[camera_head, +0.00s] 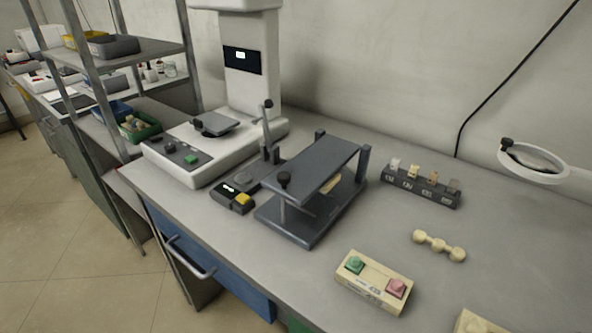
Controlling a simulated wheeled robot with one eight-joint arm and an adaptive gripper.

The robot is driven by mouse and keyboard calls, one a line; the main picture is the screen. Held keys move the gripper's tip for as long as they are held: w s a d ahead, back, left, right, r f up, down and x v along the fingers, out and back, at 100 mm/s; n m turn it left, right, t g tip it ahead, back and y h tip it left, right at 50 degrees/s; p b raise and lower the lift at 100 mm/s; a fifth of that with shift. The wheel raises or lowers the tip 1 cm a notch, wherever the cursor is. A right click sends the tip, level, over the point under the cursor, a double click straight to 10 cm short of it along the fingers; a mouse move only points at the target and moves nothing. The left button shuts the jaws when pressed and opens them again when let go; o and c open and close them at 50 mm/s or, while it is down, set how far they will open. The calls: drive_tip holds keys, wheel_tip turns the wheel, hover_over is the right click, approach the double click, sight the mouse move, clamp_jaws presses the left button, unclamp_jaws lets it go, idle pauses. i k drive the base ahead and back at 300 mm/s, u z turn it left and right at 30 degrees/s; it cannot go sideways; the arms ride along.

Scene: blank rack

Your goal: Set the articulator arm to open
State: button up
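The articulator (310,170) is a dark grey frame standing on the bench in the middle of the view. Its flat upper arm lies roughly level above the base plate (308,238), between two rear posts. A pin with a black knob (284,178) stands at the front of the upper arm. A small beige piece (331,185) shows partly between the upper arm and the base; the rest of it is hidden. My gripper is not in view.
A white machine (250,70) with a lever (267,125) and a small device with a yellow button (243,199) stand left of the articulator. Right are a rack of samples (420,185), a beige bone-shaped piece (438,245), a two-button box (374,282) and a ring magnifier (533,160). Shelves stand far left.

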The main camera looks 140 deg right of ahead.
sight(316, 168)
drive_tip(key=u, duration=5.7)
